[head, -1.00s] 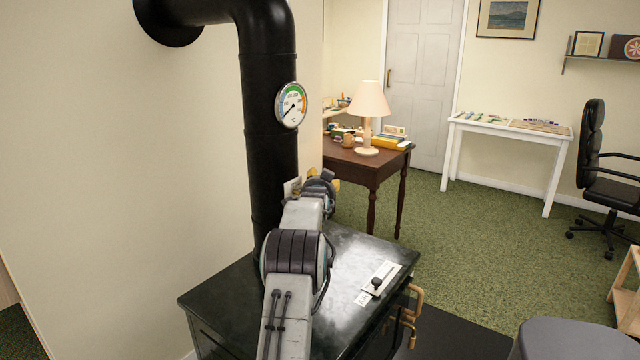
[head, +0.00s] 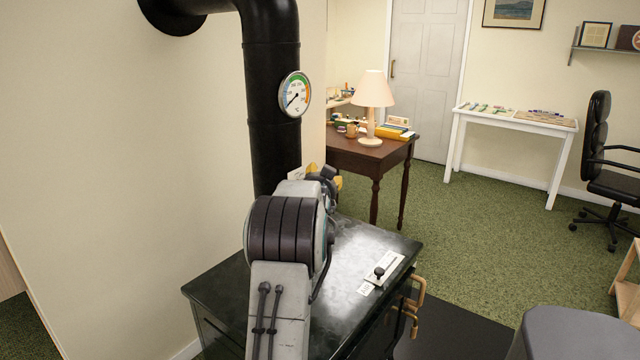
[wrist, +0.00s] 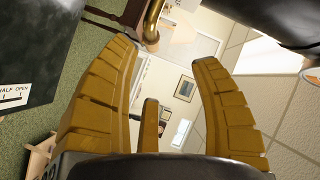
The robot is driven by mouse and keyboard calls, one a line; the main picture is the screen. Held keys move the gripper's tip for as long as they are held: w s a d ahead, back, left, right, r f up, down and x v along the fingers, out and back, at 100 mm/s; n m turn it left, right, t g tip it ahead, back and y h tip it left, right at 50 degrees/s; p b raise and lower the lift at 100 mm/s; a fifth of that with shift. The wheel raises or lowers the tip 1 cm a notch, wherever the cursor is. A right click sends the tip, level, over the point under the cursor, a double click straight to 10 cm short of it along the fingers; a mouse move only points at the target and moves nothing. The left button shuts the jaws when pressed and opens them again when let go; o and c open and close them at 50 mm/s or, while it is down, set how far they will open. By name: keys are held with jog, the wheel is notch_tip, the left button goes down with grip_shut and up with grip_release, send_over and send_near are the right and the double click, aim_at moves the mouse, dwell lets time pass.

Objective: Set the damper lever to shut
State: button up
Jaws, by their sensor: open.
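The damper lever (head: 379,272) is a small black knob on a pale slotted plate (head: 394,263) on the stove top. It stands near the middle of the plate, and its exact setting is too small to read. In the wrist view a white plate (wrist: 14,96) reading "HALF OPEN" shows at the left edge; the knob is out of that view. My gripper (head: 325,175) is beyond the stove's back part, left of and above the lever, partly hidden by my arm. In the wrist view my gripper (wrist: 166,58) has its yellow fingers wide apart with nothing between them.
The black stove (head: 225,290) carries a thick flue pipe (head: 272,150) with a round gauge (head: 295,94). Brass handles (head: 418,290) stick out at its front. A brown table (head: 350,155) with a lamp (head: 371,95) stands behind. Green carpet (head: 470,230) lies open to the right.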

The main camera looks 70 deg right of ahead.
jog(key=shift+v, duration=1.7)
